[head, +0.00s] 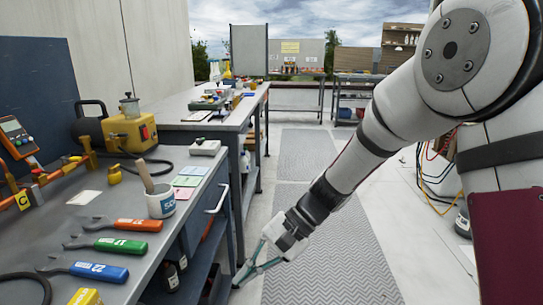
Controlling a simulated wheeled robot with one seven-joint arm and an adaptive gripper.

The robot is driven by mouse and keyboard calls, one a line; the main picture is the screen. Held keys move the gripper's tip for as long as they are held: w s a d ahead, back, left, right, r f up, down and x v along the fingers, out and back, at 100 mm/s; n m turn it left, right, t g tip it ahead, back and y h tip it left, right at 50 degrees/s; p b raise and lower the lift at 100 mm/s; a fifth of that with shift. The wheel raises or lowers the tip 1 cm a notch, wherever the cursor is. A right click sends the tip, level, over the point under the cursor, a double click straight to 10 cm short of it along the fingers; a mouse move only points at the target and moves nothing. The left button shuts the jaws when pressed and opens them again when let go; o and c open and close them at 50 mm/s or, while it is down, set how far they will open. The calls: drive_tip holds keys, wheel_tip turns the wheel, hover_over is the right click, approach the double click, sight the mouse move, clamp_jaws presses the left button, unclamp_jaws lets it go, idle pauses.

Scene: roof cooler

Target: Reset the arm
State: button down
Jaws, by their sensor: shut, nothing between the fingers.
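My gripper (240,281) is in the lower middle of the head view, at the end of my arm, which reaches down and left from the upper right. Its thin fingers meet near the tips and hold nothing. The gripper is over the walkway beside the front workbench (130,185), below the level of its top. It appears apart from the bench, though the distance is hard to judge.
Wrenches with red (138,225), green (122,245) and blue (98,271) handles lie on the bench. A mug (160,202) and a yellow pump (130,130) stand behind. Grey mats (335,260) cover the clear walkway. Cables (432,180) hang at the right.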

drive_tip(key=s+d+r+n+t+h, duration=0.2)
drive_tip(key=s+d+r+h, duration=0.35)
drive_tip(key=s+d, duration=0.75)
drive_tip(key=s+d+r+n+t+h, duration=0.2)
drive_tip(key=s+d+r+h, duration=0.3)
drive_tip(key=s+d, duration=0.8)
wheel_tip(320, 180, up, 30)
drive_tip(key=s+a+t+y+p, duration=0.1)
drive_tip(key=s+t+p, duration=0.1)
drive_tip(key=p, duration=2.5)
drive_tip(key=shift+a+t, duration=0.35)
drive_tip(key=shift+t, duration=0.55)
drive_tip(key=shift+w, duration=0.1)
